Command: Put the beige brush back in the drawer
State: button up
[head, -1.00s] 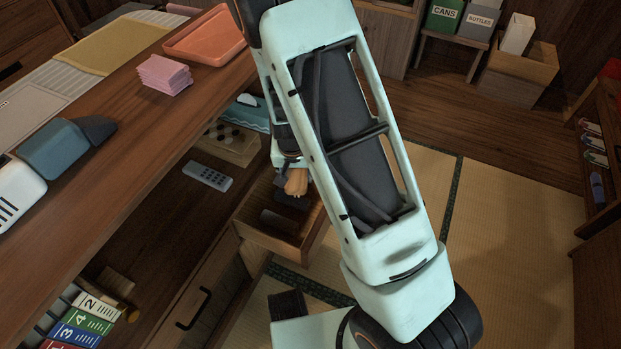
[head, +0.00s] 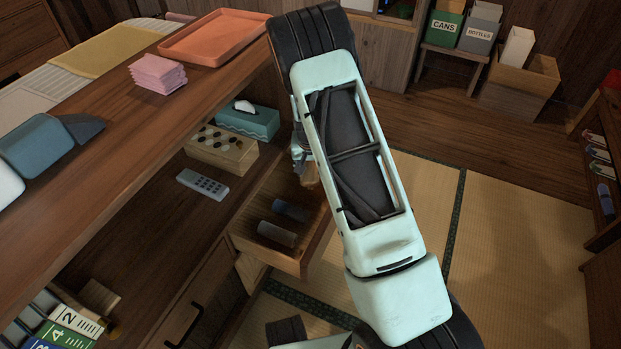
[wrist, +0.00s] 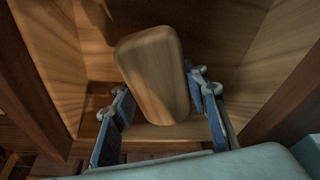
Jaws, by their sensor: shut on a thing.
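The beige brush (head: 312,177) is held by my gripper (head: 302,166) above the far right part of the open drawer (head: 268,257). In the wrist view the brush (wrist: 153,75) shows as a rounded, light wooden block, slightly tilted, between the two blue-grey fingers of my gripper (wrist: 158,118). Wooden walls and a floor, seemingly the drawer's (wrist: 238,60), lie beyond it. In the head view my arm hides part of the gripper and the drawer's right side. Any bristles are hidden.
Two dark cylinder-like items, a nearer one (head: 277,233) and a farther one (head: 291,210), lie in the drawer. A remote (head: 203,184), a box with round pieces (head: 221,152) and a tissue box (head: 249,120) stand on the shelf beside it. Tatami floor at right is clear.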

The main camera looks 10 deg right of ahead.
jog(key=shift+f+b, duration=0.6)
jog(key=shift+f, duration=0.95)
jog(key=shift+f, duration=0.1)
jog(key=o, duration=1.1)
jog(key=p+v, duration=0.3)
jog(key=v, duration=0.9)
jog(key=shift+p, duration=0.4)
